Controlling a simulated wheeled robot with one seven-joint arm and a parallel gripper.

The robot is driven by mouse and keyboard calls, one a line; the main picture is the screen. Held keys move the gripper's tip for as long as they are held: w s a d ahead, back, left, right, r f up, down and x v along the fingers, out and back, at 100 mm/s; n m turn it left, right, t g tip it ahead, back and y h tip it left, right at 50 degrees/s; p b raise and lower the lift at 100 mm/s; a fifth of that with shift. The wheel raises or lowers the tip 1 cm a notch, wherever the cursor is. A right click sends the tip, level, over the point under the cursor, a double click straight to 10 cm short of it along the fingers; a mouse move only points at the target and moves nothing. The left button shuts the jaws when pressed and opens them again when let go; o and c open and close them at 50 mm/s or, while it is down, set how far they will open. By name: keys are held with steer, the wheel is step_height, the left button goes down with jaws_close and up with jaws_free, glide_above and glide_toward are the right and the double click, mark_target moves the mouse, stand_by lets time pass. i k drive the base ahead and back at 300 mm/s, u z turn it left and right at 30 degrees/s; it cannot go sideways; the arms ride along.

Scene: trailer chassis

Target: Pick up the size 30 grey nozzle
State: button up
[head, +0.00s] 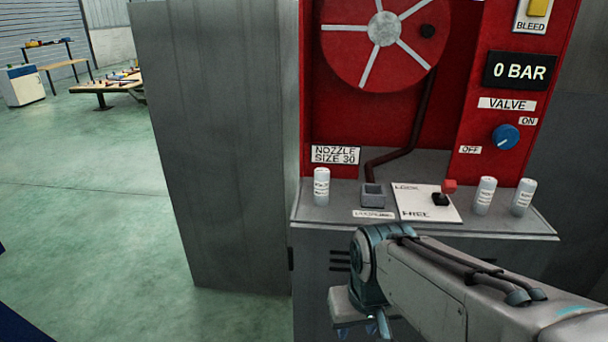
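Three pale grey cylindrical nozzles stand upright on the grey shelf (420,223) of the red panel. The left nozzle (321,187) stands below a "NOZZLE SIZE 30" sign (335,155). The middle nozzle (484,196) and the right nozzle (523,197) stand near the shelf's right end. Their small labels are too small to read. My gripper (364,331) is at the bottom of the head view, in front of and below the shelf, pointing down. It is apart from all the nozzles. Its fingertips are partly cut off by the picture edge, so its opening is unclear.
A grey square socket (372,196) and a white lock plate (428,203) with a red-and-black lever (443,193) sit between the nozzles. A blue valve knob (506,137) and a "0 BAR" display (520,71) are above. A grey cabinet wall (215,150) stands left; open floor lies beyond.

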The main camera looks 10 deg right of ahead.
mark_target(484, 193)
steer(key=u, duration=0.1)
steer(key=k, duration=0.45)
steer(key=z, duration=0.9)
steer(key=i, duration=0.9)
steer(key=z, duration=0.3)
